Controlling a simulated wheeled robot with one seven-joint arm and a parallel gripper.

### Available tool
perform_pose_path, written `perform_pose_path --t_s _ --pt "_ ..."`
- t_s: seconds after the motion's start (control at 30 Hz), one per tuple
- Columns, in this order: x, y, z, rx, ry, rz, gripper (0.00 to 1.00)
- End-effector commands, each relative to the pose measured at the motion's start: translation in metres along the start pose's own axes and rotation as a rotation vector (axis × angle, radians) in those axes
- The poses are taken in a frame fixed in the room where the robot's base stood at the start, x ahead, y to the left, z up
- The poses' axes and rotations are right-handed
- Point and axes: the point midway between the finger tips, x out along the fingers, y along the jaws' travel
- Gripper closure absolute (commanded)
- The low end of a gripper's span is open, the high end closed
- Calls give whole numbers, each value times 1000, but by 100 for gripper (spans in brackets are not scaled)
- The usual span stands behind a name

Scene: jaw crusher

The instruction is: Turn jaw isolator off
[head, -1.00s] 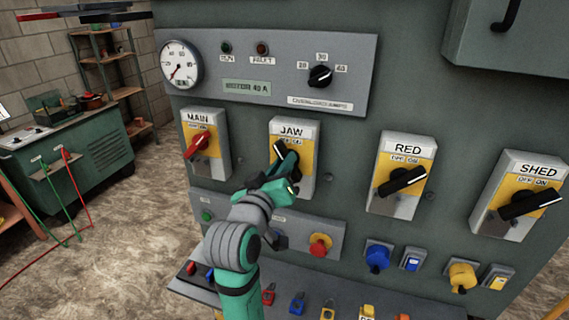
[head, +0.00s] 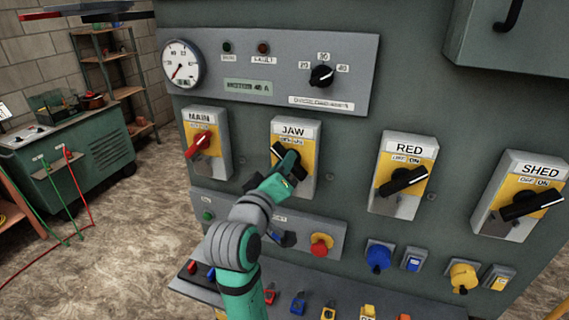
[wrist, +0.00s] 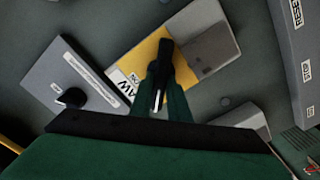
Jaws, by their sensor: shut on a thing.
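The jaw isolator (head: 309,133) is a grey and yellow plate labelled JAW on the green cabinet front. Its black handle (head: 276,149) slants from upper left to lower right. My gripper (head: 289,162) is shut on the handle and hides its middle. In the wrist view, the handle (wrist: 164,50) lies between the two green fingers of my gripper (wrist: 163,85), with the yellow JAW plate (wrist: 148,57) behind. The OFF and ON marks are partly covered and too small to read clearly.
The MAIN isolator (head: 201,141) with a red handle is to the left. The RED isolator (head: 405,182) and SHED isolator (head: 520,204) are to the right. A red knob (head: 320,244) and a sloping panel with small coloured switches (head: 297,302) lie below.

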Motion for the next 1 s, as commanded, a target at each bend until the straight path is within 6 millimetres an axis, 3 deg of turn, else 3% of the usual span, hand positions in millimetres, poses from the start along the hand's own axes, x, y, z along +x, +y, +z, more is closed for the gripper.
perform_pose_path --t_s 0.03,0.07,0.13,0.43,0.57,1.0 --pt "1 0 0 -1 -1 1 100" --pt "1 0 0 -1 -1 1 80" --pt "1 0 0 -1 -1 1 66" --pt "0 1 1 0 -1 2 66" --pt "-9 0 0 0 1 1 66" --pt "-86 -1 -1 0 3 -1 66"
